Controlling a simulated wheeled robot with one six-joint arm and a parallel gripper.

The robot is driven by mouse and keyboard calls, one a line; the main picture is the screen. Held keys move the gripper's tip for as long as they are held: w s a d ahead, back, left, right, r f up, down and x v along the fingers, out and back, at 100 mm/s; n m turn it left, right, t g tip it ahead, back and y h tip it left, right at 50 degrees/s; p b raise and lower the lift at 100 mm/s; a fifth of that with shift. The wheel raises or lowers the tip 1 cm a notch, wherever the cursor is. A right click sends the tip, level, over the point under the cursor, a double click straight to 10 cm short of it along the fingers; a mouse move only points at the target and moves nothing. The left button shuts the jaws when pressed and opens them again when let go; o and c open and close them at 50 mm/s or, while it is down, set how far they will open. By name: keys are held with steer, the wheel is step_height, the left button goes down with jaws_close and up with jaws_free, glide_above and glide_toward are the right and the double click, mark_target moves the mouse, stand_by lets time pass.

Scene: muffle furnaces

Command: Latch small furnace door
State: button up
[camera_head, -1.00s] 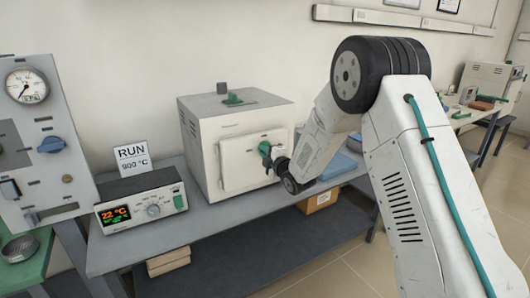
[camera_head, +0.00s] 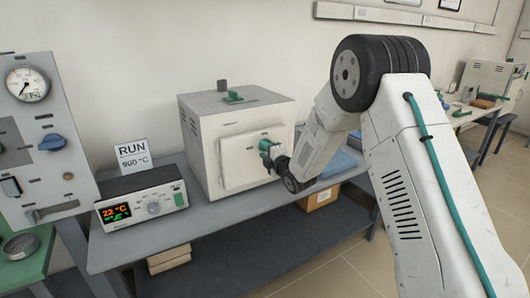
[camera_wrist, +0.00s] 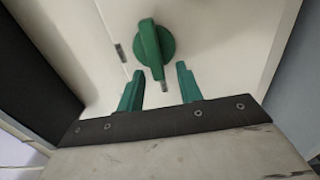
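The small furnace (camera_head: 215,150) is a cream box on the grey bench, and its front door (camera_head: 238,165) looks closed against the body. In the wrist view a round green latch knob with a bar handle (camera_wrist: 153,45) sits on the pale door face (camera_wrist: 95,50). The bar stands nearly upright in that view, with its lower end above the gap between my fingers. My gripper (camera_wrist: 160,82) has two green fingers spread apart with nothing between them. In the head view my gripper (camera_head: 266,148) is at the door's right side, and my wrist hides part of the latch area.
A controller (camera_head: 145,205) reading 22 °C and a RUN 900 °C card (camera_head: 132,155) stand left of the furnace. A gauge panel (camera_head: 40,130) is at far left. A cardboard box (camera_head: 318,198) lies under the bench. A blue item (camera_head: 338,163) lies right of the furnace.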

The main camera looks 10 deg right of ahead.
steer(key=shift+s, duration=0.1)
steer(key=v, duration=0.7)
steer(key=shift+s, duration=0.3)
steer(key=shift+d, duration=0.1)
